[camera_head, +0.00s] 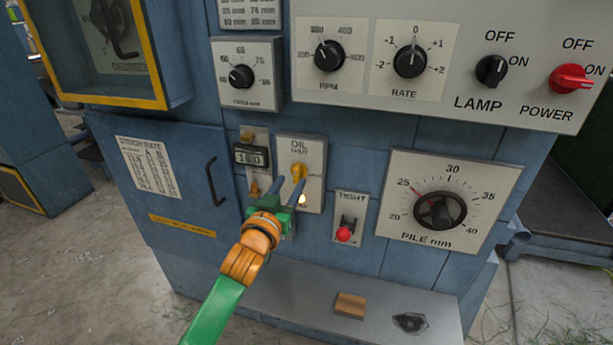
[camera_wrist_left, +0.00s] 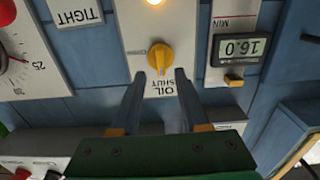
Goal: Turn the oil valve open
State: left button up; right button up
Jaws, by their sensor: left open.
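The oil valve is a yellow knob (camera_head: 299,172) on a pale plate marked OIL and SHUT. Its handle stands roughly upright, in line with the SHUT mark. In the left wrist view, upside down, the yellow knob (camera_wrist_left: 157,58) is just beyond my fingertips, its narrow end toward the SHUT lettering. My left gripper (camera_head: 288,183) is open in front of the plate's lower part; its fingers partly cover the plate. In the wrist view the gripper (camera_wrist_left: 160,76) has its fingers spread either side of the knob's line, with nothing between them. My right gripper is not in view.
A lit lamp (camera_head: 302,200) is low on the oil plate. A small digital display (camera_head: 251,155) is left of it, and a TIGHT switch with a red tip (camera_head: 344,234) is at lower right. A door handle (camera_head: 213,182) projects farther left. A ledge (camera_head: 300,292) juts out below.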

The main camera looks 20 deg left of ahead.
aim_at(295, 176)
pick_arm(q)
jog(key=w, duration=0.3)
jog(key=shift+w+a+f, duration=0.1)
jog(key=shift+w, duration=0.2)
jog(key=shift+w+d, duration=0.2)
jog(key=shift+w, duration=0.1)
jog(key=shift+s, duration=0.1)
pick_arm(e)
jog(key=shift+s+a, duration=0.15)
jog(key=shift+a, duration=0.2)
pick_arm(q)
jog(key=shift+a, duration=0.15)
grip_shut()
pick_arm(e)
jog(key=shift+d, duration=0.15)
